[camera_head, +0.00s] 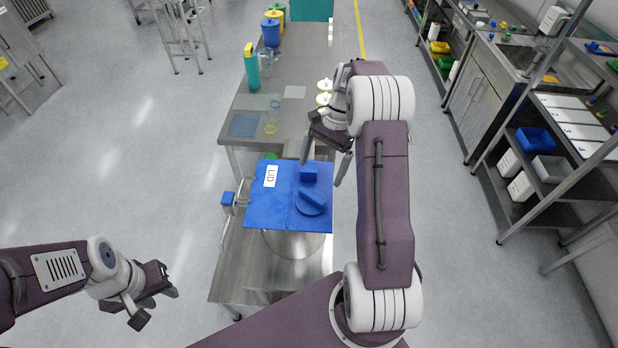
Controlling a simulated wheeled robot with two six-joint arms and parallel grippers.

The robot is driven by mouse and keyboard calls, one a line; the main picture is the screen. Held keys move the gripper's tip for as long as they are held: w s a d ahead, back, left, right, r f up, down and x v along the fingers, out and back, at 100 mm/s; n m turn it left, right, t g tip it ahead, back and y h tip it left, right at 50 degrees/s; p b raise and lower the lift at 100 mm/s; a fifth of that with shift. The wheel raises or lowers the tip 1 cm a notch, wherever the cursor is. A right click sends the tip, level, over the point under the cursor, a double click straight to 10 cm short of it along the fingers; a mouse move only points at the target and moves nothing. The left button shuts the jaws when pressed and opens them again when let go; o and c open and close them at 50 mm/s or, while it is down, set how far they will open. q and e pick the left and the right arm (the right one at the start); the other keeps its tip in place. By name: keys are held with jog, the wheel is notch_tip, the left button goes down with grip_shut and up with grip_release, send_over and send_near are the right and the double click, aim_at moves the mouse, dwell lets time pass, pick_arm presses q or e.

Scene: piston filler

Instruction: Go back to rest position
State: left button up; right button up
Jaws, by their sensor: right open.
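My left gripper (158,306) is at the lower left, over the bare floor. Its fingers look apart, with nothing between them. My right gripper (324,160) points down above the far right part of the blue lid (265,209). Its fingers are spread and empty. The lid, labelled "LID", lies flat on top of the metal piston filler (294,244). A blue block and a round blue knob sit on the lid's right half. I cannot tell the exact height of the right fingertips above it.
A steel table (298,118) behind the filler holds a teal bottle (251,68), clear containers, yellow-lidded jars and colored tubs. A blue-ended handle (228,198) sticks out left of the filler. Shelves and a counter line the right.

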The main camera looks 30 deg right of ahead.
dwell(0.7)
jog(key=shift+n+h, duration=0.3)
jog(key=shift+n, duration=0.6)
jog(key=a+b, duration=0.4)
jog(key=shift+w+a+f, duration=0.35)
jog(key=shift+a, duration=0.05)
jog(key=s+a+f+b, duration=0.1)
jog(key=a, duration=0.1)
jog(key=s+a+f+n+b, duration=0.1)
jog(key=s+a+b, duration=0.1)
jog(key=s+a+n+h+b, duration=0.1)
jog(key=s+a, duration=0.1)
jog(key=shift+s+f+b, duration=0.2)
jog(key=shift+f+b, duration=0.1)
jog(key=shift+f, duration=0.1)
jog(key=s+f+n+t+h+b, duration=0.2)
jog(key=s+f+n+t, duration=0.1)
jog(key=s+f+n, duration=0.6)
jog(key=shift+s+a+f+b, duration=0.15)
jog(key=shift+a+f+b, duration=0.25)
jog(key=shift+f, duration=0.1)
